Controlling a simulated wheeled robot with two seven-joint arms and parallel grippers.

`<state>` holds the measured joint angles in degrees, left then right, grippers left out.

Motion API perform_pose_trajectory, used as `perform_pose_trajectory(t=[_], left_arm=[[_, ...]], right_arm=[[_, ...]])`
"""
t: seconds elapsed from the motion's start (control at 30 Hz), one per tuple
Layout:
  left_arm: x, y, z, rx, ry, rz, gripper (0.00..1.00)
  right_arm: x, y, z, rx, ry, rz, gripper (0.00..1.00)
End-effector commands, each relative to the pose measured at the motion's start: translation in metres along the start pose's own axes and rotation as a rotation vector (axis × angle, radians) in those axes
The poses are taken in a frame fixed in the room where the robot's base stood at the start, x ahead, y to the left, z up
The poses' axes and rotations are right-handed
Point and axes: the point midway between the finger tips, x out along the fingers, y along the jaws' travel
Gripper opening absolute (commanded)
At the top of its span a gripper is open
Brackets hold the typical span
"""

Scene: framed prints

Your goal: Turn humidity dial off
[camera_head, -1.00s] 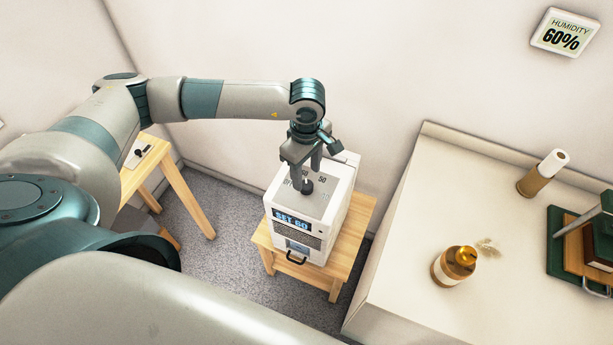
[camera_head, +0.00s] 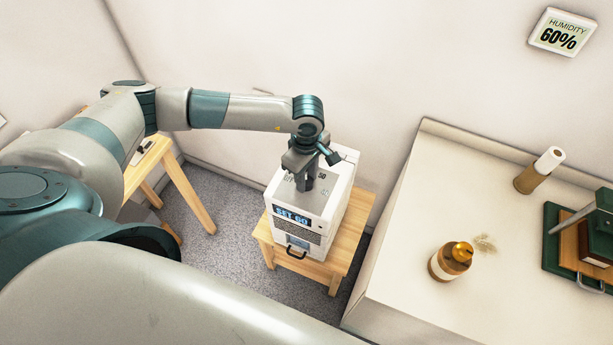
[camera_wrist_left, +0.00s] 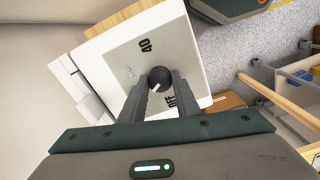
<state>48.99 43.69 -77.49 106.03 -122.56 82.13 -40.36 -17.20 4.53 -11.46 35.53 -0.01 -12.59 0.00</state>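A white humidifier box (camera_head: 318,225) stands on a small wooden stool, with a "SET 60" display on its front. Its black round dial (camera_wrist_left: 158,78) is on the grey top panel, where "40" and "OFF" labels show in the left wrist view. A short white mark on the knob faces the lower left there. My left gripper (camera_head: 304,187) points down over the box top. In the left wrist view its two fingers (camera_wrist_left: 161,82) are closed on opposite sides of the dial. The fingers mostly hide the dial in the head view. My right gripper is out of view.
A pale counter (camera_head: 420,235) at the right holds an amber-capped jar (camera_head: 451,261), a paper-wrapped roll (camera_head: 539,170) and a green press-like device (camera_head: 580,240). The wooden stool (camera_head: 340,255) supports the box. Another wooden table (camera_head: 160,165) stands left.

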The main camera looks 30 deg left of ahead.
Motion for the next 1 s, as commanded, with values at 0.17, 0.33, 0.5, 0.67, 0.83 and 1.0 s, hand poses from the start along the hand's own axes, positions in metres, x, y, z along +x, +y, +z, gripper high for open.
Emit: perform_pose_trajectory(t=[0.17,0.33,0.5,0.67,0.83,1.0], left_arm=[[0.0,0.0,0.0,-0.008,0.0,0.0,0.07],[0.002,0.0,0.0,-0.043,-0.001,0.001,0.07],[0.003,0.0,0.0,-0.118,-0.001,0.001,0.07],[0.004,0.0,0.0,-0.228,-0.001,0.001,0.07],[0.005,0.0,0.0,-0.374,-0.002,0.001,0.07],[0.005,0.0,0.0,-0.536,-0.001,0.002,0.07]], right_arm=[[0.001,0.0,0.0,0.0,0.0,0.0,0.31],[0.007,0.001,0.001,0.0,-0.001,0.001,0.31],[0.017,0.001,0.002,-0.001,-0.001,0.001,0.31],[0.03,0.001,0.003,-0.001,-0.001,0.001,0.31],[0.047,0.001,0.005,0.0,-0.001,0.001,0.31],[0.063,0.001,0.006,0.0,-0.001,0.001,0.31]])
